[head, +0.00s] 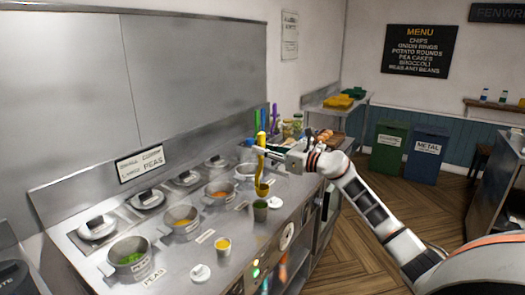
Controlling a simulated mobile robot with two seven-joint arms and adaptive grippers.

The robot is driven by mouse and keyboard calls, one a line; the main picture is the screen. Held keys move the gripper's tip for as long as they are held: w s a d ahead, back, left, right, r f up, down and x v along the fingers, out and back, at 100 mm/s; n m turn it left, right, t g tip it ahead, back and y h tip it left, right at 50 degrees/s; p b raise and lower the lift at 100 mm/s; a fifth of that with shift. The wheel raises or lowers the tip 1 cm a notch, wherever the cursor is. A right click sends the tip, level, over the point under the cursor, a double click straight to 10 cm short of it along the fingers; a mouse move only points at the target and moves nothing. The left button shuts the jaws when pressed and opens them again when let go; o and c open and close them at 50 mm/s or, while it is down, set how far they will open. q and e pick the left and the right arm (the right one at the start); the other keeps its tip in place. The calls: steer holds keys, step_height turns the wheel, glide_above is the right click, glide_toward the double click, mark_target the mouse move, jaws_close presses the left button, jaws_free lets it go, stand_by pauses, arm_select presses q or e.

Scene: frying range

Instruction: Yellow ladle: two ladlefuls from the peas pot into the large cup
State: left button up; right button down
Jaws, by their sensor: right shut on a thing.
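My right gripper (266,153) is shut on the yellow ladle (261,168) by its handle. The ladle hangs upright, with its bowl (262,189) just above a grey-green cup (260,212). This looks like the large cup; its top looks green, but its contents are too small to tell. I cannot tell what is in the ladle bowl. The peas pot (128,262) is at the front left of the range, open, with green peas inside. My left gripper is out of view.
A smaller yellow-filled cup (223,248) stands near the counter's front edge, with a white lid (200,273) to its left. Another white lid (274,203) lies right of the large cup. Open pots with orange contents (182,220) sit behind. Several covered wells line the back.

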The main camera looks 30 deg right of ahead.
mark_target(264, 133)
steer(key=shift+r, duration=0.15)
step_height(264, 133, up, 9)
steer(key=shift+f, duration=0.15)
steer(key=shift+s, duration=0.1)
stand_by(1.1)
